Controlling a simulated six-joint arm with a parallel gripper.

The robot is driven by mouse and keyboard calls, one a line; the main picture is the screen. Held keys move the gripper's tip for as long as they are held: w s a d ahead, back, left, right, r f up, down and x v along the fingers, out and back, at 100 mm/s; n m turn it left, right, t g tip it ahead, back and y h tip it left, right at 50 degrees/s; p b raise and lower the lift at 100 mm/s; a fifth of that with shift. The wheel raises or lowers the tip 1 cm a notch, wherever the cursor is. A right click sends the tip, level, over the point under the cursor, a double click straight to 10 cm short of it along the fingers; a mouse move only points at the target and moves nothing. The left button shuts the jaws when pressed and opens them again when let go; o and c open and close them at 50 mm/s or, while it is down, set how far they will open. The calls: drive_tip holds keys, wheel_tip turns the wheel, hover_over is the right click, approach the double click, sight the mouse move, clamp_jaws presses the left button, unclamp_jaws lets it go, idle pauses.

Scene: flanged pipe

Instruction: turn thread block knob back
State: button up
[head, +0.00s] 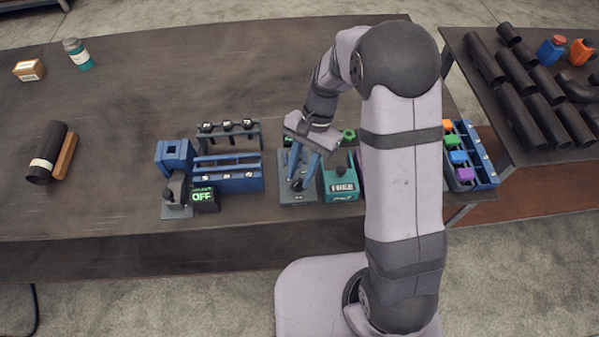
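My gripper (299,180) reaches down with its blue fingers over a grey block (298,198) near the table's front edge. A small black knob (298,185) shows on top of this block, between or just below the fingertips. The fingers look a little apart, one on each side of the knob. Whether they touch it is too small to tell. No label on this block is readable, so I cannot confirm that it is the thread block. The way the knob is turned cannot be made out.
A teal box (341,186) with a display stands close right of the block. A blue rack (228,180) and a box reading OFF (204,199) are to the left. A tray of coloured parts (483,172) is partly behind my arm.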

drive_tip(key=shift+s+a+f, duration=0.15)
drive_tip(key=shift+s+f, duration=0.05)
drive_tip(key=shift+f, duration=0.35)
clamp_jaws()
drive_tip(key=shift+n+p, duration=0.3)
drive_tip(key=shift+n, duration=0.1)
drive_tip(key=n, duration=0.1)
drive_tip(key=n+h+p, duration=0.1)
drive_tip(key=shift+w+a+r+n, duration=0.1)
drive_tip(key=shift+a+n, duration=0.05)
drive_tip(key=shift+n, duration=0.25)
drive_tip(key=shift+w+a+n+g+h+p, duration=0.1)
drive_tip(key=shift+n+g+h+p, duration=0.3)
drive_tip(key=shift+n, duration=0.7)
drive_tip(key=shift+a+n+h+p, duration=0.1)
drive_tip(key=shift+n+h, duration=0.5)
drive_tip(key=shift+n, duration=0.5)
drive_tip(key=shift+d, duration=0.1)
